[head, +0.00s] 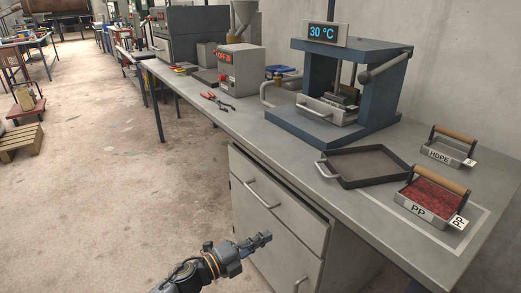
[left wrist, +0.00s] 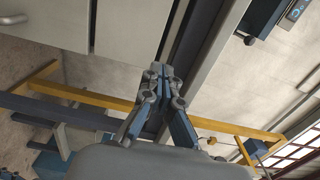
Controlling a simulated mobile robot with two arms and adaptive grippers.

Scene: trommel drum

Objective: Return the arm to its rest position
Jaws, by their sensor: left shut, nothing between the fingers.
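My left gripper (head: 262,239) is low in the head view, in front of the grey cabinet (head: 275,215) under the bench and below the bench top. It also shows in the left wrist view (left wrist: 158,70), where its fingers are together with nothing between them. My left arm comes in from the bottom of the head view. My right gripper is in neither view.
On the bench top (head: 258,125) are a blue press (head: 375,58) reading 30 °C, a dark tray (head: 365,167), a PP box (head: 432,197) of red granules, an HDPE box (head: 447,149) and red pliers (head: 216,101). Open floor (head: 110,170) lies to the left. A pallet (head: 20,140) is far left.

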